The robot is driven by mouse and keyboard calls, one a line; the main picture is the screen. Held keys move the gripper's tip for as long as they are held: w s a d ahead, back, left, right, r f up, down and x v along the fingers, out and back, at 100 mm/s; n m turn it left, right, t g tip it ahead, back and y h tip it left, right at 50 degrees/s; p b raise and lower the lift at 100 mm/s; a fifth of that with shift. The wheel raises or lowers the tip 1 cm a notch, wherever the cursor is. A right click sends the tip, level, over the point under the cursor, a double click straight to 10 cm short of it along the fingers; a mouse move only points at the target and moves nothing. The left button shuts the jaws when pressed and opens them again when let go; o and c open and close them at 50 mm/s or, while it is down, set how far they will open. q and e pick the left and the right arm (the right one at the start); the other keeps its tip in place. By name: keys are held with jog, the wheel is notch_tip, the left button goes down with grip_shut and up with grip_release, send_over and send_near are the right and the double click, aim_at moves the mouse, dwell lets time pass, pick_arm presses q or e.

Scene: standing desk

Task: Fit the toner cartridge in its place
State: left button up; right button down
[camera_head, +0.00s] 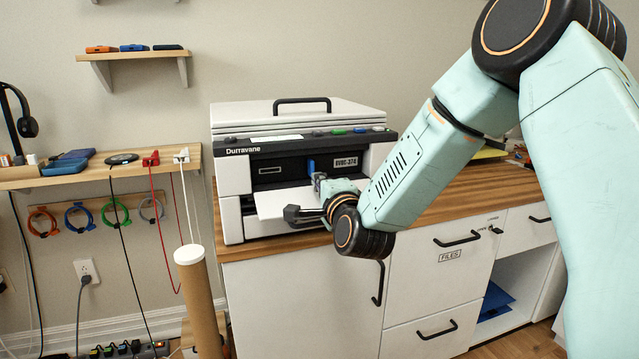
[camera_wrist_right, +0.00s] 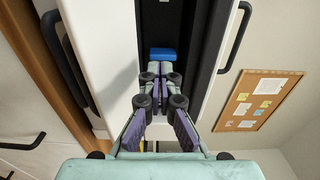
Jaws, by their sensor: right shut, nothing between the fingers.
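The printer (camera_head: 232,178) stands on the wooden counter with its front open and its white front flap (camera_head: 280,203) lowered. A blue tab (camera_head: 311,166) shows in the dark opening; it also shows in the right wrist view (camera_wrist_right: 162,54), just beyond the fingertips. The toner cartridge's body cannot be told apart from the dark inside. My right gripper (camera_head: 320,182) reaches over the flap to the opening. In the right wrist view its fingers (camera_wrist_right: 160,78) are shut with nothing between them, a little short of the tab. My left gripper is not in view.
A brown tube with a white cap (camera_head: 188,254) stands at the front left. A wall shelf (camera_head: 100,168) with cables is left of the printer. Cabinet drawers with black handles (camera_head: 457,239) lie below the counter. A cork board (camera_wrist_right: 258,101) hangs on the wall.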

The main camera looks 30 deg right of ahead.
jog(key=shift+s, duration=0.25)
jog(key=p+v, duration=0.2)
jog(key=v, duration=0.7)
jog(key=shift+s, duration=0.4)
